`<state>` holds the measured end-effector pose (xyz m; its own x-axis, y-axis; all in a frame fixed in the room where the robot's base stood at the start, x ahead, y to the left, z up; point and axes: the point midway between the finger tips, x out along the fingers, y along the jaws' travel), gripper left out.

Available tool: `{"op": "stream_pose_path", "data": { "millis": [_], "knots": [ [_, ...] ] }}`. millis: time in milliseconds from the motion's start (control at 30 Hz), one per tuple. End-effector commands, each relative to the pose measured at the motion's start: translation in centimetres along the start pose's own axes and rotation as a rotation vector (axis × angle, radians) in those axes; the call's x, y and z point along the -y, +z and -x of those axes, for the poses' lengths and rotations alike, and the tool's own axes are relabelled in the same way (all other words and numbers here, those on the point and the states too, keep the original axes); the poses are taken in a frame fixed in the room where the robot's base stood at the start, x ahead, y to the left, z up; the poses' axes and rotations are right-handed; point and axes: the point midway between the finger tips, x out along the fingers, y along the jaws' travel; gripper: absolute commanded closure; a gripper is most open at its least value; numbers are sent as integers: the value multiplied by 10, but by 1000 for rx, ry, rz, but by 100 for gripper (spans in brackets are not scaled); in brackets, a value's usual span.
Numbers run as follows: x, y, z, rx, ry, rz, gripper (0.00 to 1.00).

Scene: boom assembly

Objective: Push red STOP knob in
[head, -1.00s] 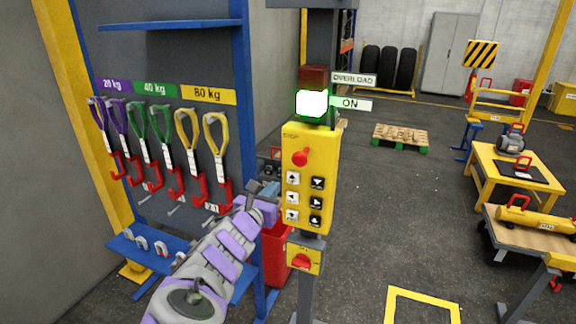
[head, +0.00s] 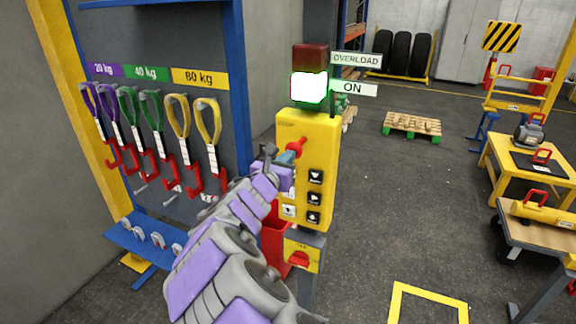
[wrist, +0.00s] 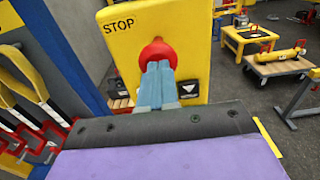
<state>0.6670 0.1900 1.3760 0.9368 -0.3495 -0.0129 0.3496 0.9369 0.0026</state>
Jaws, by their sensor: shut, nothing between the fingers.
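The red STOP knob (wrist: 158,51) sits on the upper part of the yellow control box (wrist: 190,22), under the word STOP. In the head view the knob (head: 297,145) is partly hidden by my arm. My gripper (wrist: 157,72) is shut and empty. Its fingertips overlap the lower part of the knob in the wrist view; I cannot tell whether they touch it. In the head view my gripper (head: 288,156) is at the knob's lower left. How far in the knob stands cannot be told.
Black arrow buttons (head: 314,197) are below the knob. A green lamp (head: 309,87) is lit beside an ON sign, above the box. A red switch (head: 299,258) is below the box. A rack with coloured slings (head: 180,128) stands left.

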Motion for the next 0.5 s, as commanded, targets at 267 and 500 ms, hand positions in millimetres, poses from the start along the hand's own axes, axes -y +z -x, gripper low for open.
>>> {"op": "stream_pose_path", "data": {
  "millis": [267, 500],
  "knots": [
    [0, 0, -4, -1, 1, 0, 100],
    [3, 1, -6, -2, 1, -3, 100]
  ]
}}
